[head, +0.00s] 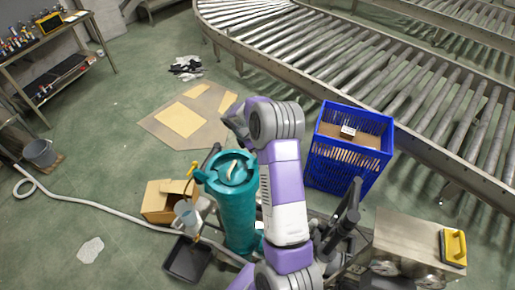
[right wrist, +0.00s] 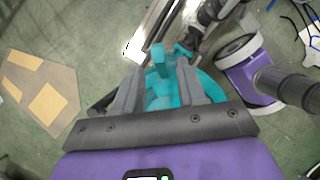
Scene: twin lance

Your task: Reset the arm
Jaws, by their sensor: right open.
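In the head view my right arm rises from the bottom middle and bends over at its top. Its dark gripper (head: 236,124) hangs left of that bend, partly hidden by the arm, above the floor behind a teal container (head: 238,215). In the right wrist view my right gripper (right wrist: 160,78) is open. The teal container (right wrist: 212,86) shows beyond and between its fingers; nothing is clearly held. A thin lance-like rod with a yellow tip (head: 193,168) stands left of the container. My left gripper is not seen.
A blue crate (head: 340,160) stands right of my arm, with a roller conveyor (head: 400,85) behind it. An open cardboard box (head: 163,203) and a black tray (head: 188,262) lie left. A metal cart (head: 405,240) is at lower right. Flat cardboard (head: 185,115) lies on open floor.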

